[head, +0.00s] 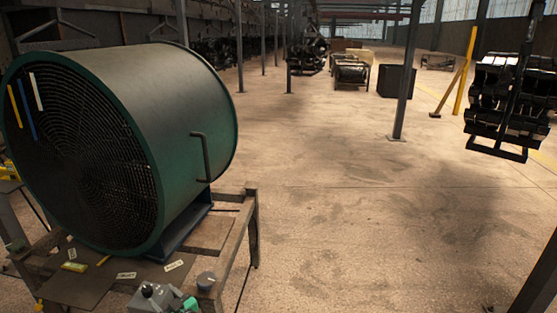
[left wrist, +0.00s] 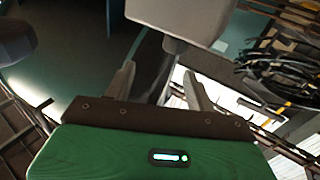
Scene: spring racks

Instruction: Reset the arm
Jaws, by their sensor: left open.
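My left gripper (head: 183,302) shows only partly at the bottom edge of the head view, beside the front corner of a metal stand. In the left wrist view its two grey fingers (left wrist: 160,78) stand apart with nothing seen held between them. The green gripper body fills the bottom of that view. A pale grey box-like part (left wrist: 180,17) lies beyond the fingers; whether they touch it I cannot tell. My right gripper is in neither view.
A large green drum fan (head: 185,105) stands on the metal stand (head: 248,215) at left, close to my left gripper. The middle floor (head: 340,210) is clear.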

